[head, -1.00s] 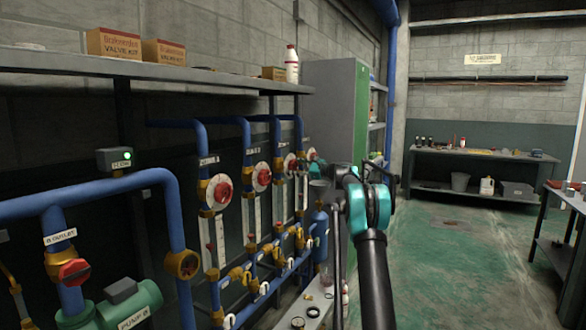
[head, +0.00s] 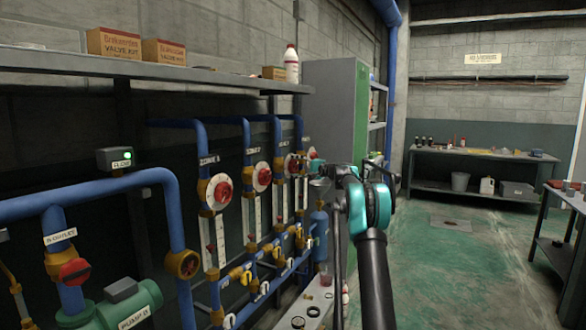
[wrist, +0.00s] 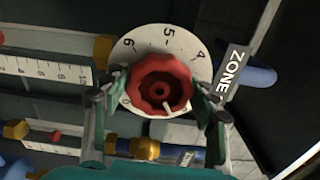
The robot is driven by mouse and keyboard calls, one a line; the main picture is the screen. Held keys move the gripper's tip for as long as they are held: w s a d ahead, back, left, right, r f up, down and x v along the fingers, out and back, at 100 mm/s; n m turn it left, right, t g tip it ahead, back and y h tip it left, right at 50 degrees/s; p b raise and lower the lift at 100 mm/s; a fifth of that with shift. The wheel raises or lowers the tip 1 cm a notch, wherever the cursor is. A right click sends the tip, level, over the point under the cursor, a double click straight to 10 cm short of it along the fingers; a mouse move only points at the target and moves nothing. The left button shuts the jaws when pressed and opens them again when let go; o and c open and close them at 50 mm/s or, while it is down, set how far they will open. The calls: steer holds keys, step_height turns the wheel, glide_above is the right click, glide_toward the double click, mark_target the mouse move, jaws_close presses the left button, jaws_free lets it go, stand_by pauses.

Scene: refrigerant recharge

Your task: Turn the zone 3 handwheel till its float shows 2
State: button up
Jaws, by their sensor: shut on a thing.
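In the wrist view, a red handwheel (wrist: 160,84) sits on a white dial (wrist: 135,48) with printed numbers. The fingers of my gripper (wrist: 160,92) are closed on its two sides. A white pointer shows at the wheel's lower edge. The label beside it reads "ZONE" (wrist: 232,74); its number is hidden by my finger. In the head view, my gripper (head: 314,165) is at the far end of the handwheel row, small and partly hidden by my arm.
Nearer handwheels (head: 222,190) and (head: 263,176) line the wall to the left, with tubes below. A neighbouring tube shows a red float (wrist: 57,137). Blue pipes (head: 100,190) and a green pump (head: 120,305) stand near left. The floor (head: 440,270) to the right is clear.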

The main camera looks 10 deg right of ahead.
steer(key=n, duration=0.4)
steer(key=shift+f+n, duration=0.1)
steer(key=shift+n, duration=1.9)
steer(key=shift+f, duration=0.1)
steer(key=o, duration=1.2)
steer(key=shift+c, duration=0.2)
steer(key=v, duration=1.2)
